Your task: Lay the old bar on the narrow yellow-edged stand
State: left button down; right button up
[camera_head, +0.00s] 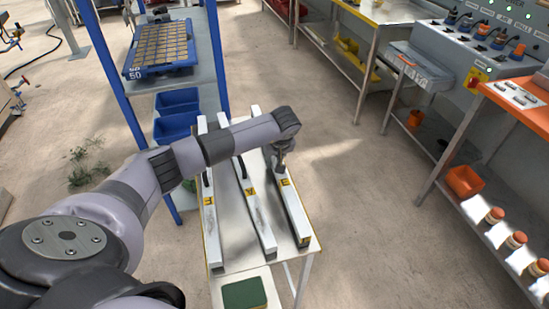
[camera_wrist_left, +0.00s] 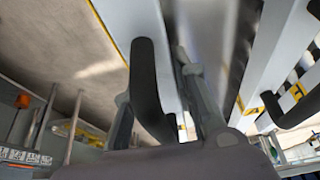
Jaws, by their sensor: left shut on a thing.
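The narrow yellow-edged stand (camera_head: 233,232) is in the middle of the head view. Three long white bars with yellow label patches and black handles lie side by side over its top: a left bar (camera_head: 213,240), a middle bar (camera_head: 262,228) and a right bar (camera_head: 298,218). Which is the old one I cannot tell from looks. My left gripper (camera_head: 281,163) is over the right bar. In the left wrist view the gripper (camera_wrist_left: 160,105) is shut on this bar's black handle (camera_wrist_left: 147,75). Whether the bar touches the stand is unclear. My right gripper is out of view.
A neighbouring bar's handle (camera_wrist_left: 292,108) is close beside in the left wrist view. A blue-post rack holds a blue seed tray (camera_head: 130,72) and blue bins (camera_head: 176,127). A green block (camera_head: 244,294) is at the stand's near end. Floor is clear to the right, before the orange-topped bench (camera_head: 520,95).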

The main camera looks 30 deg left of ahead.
pick_arm(q)
jog(key=c, duration=1.2)
grip_release()
jog(key=shift+c, duration=0.2)
jog(key=shift+f, duration=0.1)
jog(key=shift+f, duration=0.1)
